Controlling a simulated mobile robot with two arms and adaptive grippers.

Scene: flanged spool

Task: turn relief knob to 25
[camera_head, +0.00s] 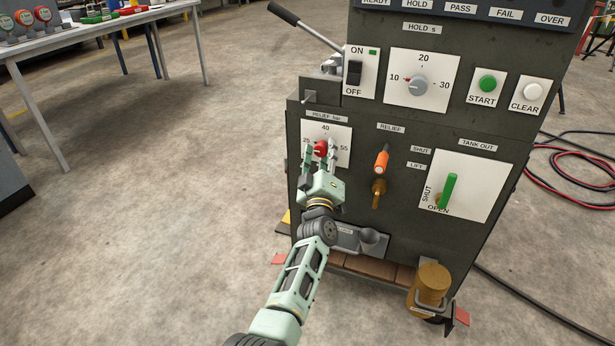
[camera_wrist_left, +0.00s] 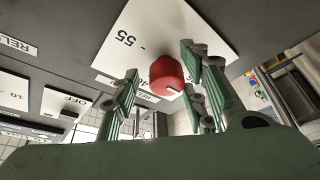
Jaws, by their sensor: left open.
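The red relief knob (camera_head: 320,148) sits on a white dial plate (camera_head: 341,160) marked 25, 40 and 55, at the upper left of the panel's lower part. My left gripper (camera_head: 320,152) is open, with its fingers on either side of the knob. In the left wrist view the knob (camera_wrist_left: 165,72) shows between the spread green-grey fingers (camera_wrist_left: 163,88); contact is not clear. A small pale mark shows on the knob's lower edge there. The knob's exact setting cannot be read. The 25 is hidden in the wrist view. My right gripper is not in view.
Right of the dial are an orange-handled relief lever (camera_head: 381,163) and a green tank-out handle (camera_head: 447,190). Above are the hold knob (camera_head: 416,86) and an on/off switch (camera_head: 354,72). A grey lever (camera_head: 305,27) sticks out at upper left. Floor left of the panel is clear.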

